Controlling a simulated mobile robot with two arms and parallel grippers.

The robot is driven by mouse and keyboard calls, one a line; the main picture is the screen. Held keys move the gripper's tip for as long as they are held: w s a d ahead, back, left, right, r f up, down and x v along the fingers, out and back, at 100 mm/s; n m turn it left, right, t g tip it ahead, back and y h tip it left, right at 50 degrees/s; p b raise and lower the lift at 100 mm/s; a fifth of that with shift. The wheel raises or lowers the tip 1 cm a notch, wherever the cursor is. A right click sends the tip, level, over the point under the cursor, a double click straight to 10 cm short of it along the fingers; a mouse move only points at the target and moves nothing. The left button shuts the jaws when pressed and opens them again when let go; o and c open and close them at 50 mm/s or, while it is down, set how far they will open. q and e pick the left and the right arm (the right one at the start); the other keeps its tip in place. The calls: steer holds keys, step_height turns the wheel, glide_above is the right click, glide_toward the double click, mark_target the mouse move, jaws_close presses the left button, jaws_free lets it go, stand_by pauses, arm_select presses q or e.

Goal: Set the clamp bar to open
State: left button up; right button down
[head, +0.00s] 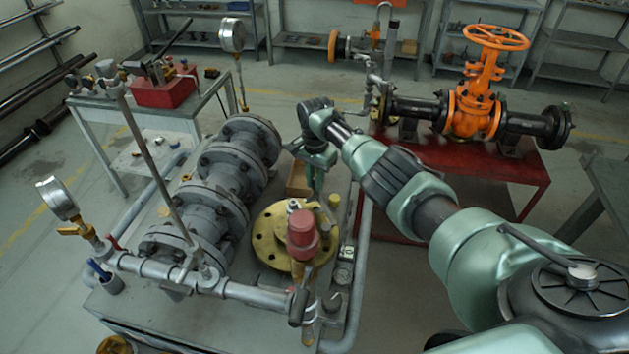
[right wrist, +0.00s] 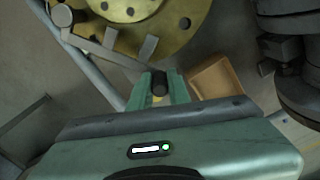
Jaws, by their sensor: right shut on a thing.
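My right gripper (head: 316,180) points down behind the yellow flange with the red cap. In the right wrist view its two green fingers (right wrist: 159,88) are shut on a dark, round-ended piece, which looks like the end of the clamp bar (right wrist: 160,87). My left gripper is not in view.
A cardboard box (head: 297,181) sits close beside the gripper, and also shows in the right wrist view (right wrist: 217,88). Grey flanged pipework (head: 228,180) stands left of it. An orange gate valve (head: 472,112) is on a red bench (head: 500,165) at the right.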

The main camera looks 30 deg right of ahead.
steer(key=shift+r, duration=0.1)
steer(key=c, duration=1.3)
jaws_free()
step_height(320, 180, up, 8)
steer(key=shift+f+b, duration=0.1)
steer(key=shift+b, duration=0.25)
steer(key=shift+f, duration=0.1)
